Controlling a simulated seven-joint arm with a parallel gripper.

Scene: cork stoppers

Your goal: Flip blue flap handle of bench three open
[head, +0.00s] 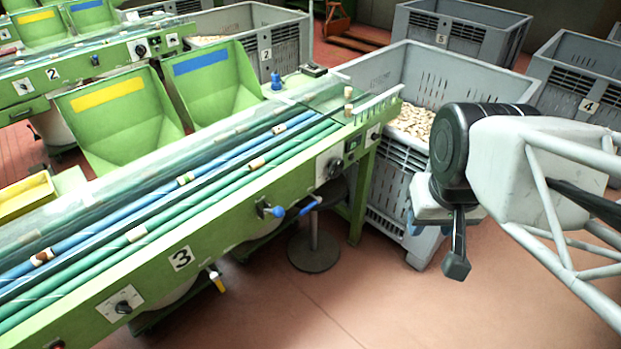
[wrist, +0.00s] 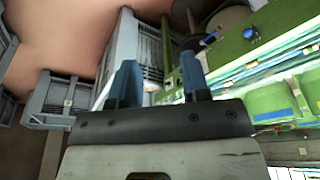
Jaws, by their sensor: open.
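Bench three (head: 150,275) is the long green bench with the "3" label (head: 181,258). Its front side carries a blue-tipped lever (head: 276,211), and a second blue handle (head: 308,207) sticks out to its right. Two blue parts also show on the green bench in the wrist view, a handle (wrist: 208,38) and a smaller knob (wrist: 248,33). I cannot tell how far either is turned. My gripper (head: 424,226) is right of the bench, in front of the grey crate, its fingers partly hidden. In the wrist view my gripper (wrist: 157,68) has its blue fingers apart with nothing held.
A grey crate of corks (head: 375,75) stands behind the bench's right end. A round-based stool (head: 313,250) stands under the bench. The reddish floor (head: 350,310) in front is clear.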

